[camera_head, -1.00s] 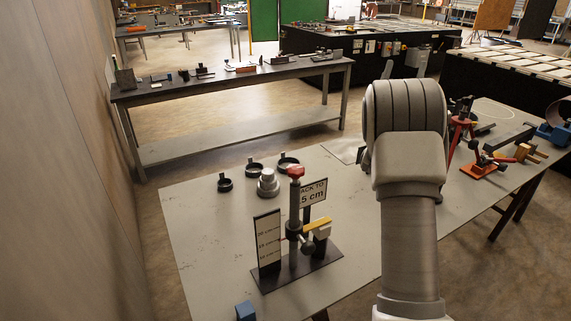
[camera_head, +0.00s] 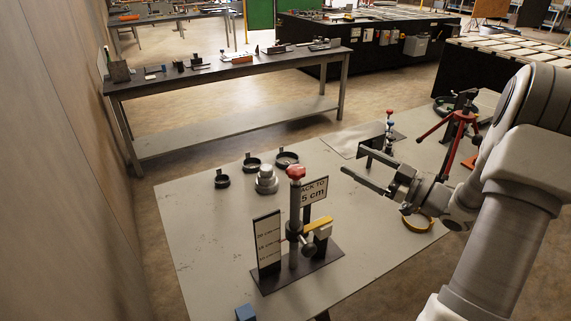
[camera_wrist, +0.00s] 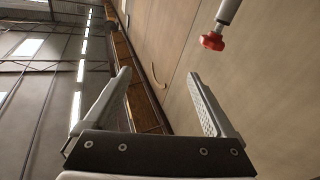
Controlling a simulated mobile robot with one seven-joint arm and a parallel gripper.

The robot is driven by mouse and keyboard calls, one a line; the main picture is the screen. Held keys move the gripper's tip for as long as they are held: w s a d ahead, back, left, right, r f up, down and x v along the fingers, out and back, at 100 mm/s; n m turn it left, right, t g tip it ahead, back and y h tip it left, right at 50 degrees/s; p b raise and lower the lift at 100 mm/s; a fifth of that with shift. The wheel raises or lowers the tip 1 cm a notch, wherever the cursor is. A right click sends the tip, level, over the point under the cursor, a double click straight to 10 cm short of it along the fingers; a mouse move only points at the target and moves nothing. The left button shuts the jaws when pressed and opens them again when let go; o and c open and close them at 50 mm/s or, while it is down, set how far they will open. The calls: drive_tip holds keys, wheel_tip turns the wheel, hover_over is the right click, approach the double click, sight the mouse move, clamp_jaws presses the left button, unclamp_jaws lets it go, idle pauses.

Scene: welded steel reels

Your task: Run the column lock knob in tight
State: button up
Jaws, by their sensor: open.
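The column stand (camera_head: 296,225) is upright on a dark base plate on the grey table. It has a red knob (camera_head: 296,171) on top, a yellow arm (camera_head: 318,224) and a dark round knob (camera_head: 307,249) low on its collar. I cannot tell which knob is the column lock knob. My gripper (camera_head: 353,160) is open and empty, right of the stand and apart from it, with its fingers pointing left. In the wrist view, the red knob (camera_wrist: 212,41) shows beyond and above the right fingertip, outside the open jaws (camera_wrist: 160,73).
A scale plate (camera_head: 268,241) and a "BACK TO 5 cm" sign (camera_head: 314,191) stand beside the column. Black rings (camera_head: 287,159) and a stepped metal piece (camera_head: 266,180) lie behind it. A red tripod (camera_head: 457,133) stands at right.

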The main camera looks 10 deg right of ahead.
sight(287, 168)
drive_tip(key=s+a+f+g+y, duration=0.1)
drive_tip(key=s+a+f+g, duration=0.25)
drive_tip(key=s, duration=0.25)
drive_tip(key=p+x, duration=0.1)
drive_tip(key=x, duration=0.4)
drive_tip(key=p+x, duration=0.1)
drive_tip(key=x, duration=0.5)
drive_tip(key=r+x, duration=0.1)
drive_tip(key=x, duration=0.5)
drive_tip(key=shift+w+r+p, duration=0.1)
drive_tip(key=shift+w+p, duration=0.1)
drive_tip(key=shift+p, duration=0.2)
drive_tip(key=c, duration=1.4)
drive_tip(key=shift+o, duration=0.2)
